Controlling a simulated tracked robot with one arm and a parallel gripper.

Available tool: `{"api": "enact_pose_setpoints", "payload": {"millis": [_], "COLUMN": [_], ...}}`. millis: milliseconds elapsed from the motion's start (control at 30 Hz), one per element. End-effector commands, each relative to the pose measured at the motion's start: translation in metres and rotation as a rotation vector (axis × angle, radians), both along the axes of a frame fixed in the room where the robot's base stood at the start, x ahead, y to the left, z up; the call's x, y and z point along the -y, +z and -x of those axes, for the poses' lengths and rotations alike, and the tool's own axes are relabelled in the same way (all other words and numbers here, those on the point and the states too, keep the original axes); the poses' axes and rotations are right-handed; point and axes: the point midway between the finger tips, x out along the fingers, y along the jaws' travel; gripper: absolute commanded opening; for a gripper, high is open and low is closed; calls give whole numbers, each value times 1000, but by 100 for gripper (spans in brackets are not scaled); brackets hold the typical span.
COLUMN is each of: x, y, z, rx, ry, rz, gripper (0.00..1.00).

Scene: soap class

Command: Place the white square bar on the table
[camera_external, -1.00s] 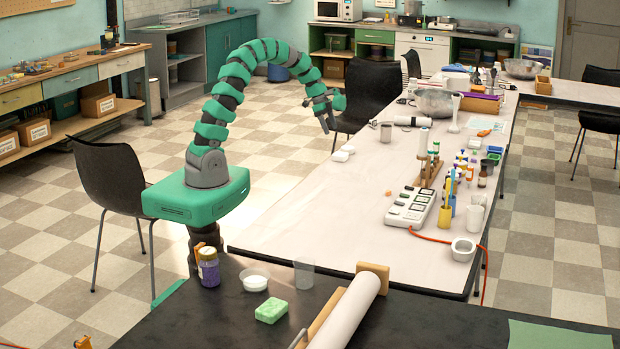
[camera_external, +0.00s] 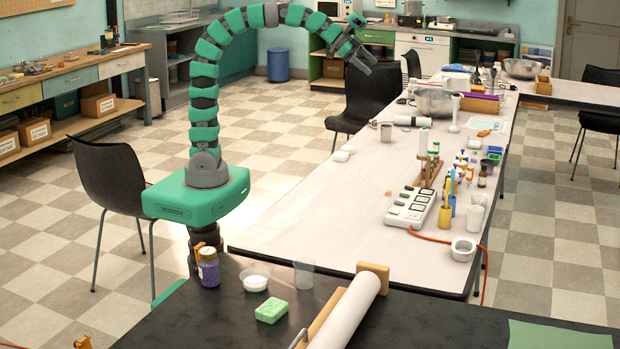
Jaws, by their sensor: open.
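Two small white pieces lie close together near the left edge of the long pale table (camera_external: 330,215). The nearer white piece (camera_external: 340,156) looks like a low bar, and the other white piece (camera_external: 348,149) sits just behind it. At this size I cannot tell which is the square bar. My gripper (camera_external: 368,64) is open, with nothing visible between its fingers. It is raised high, well above and apart from the white pieces, in front of the dark chair's back.
A grey cup (camera_external: 385,132) stands behind the white pieces. The near left part of the tabletop is mostly clear. A black chair (camera_external: 373,95) stands beyond the table's left edge.

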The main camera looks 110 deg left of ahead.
Motion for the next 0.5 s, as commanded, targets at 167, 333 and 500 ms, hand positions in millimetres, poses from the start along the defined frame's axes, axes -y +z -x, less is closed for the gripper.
{"api": "enact_pose_setpoints", "payload": {"millis": [167, 333, 500], "x": [109, 191, 235], "y": [87, 154, 191], "z": [7, 38, 67], "rx": [194, 364, 461], "ry": [-46, -89, -120], "rz": [32, 110, 178], "gripper": [76, 76, 76]}}
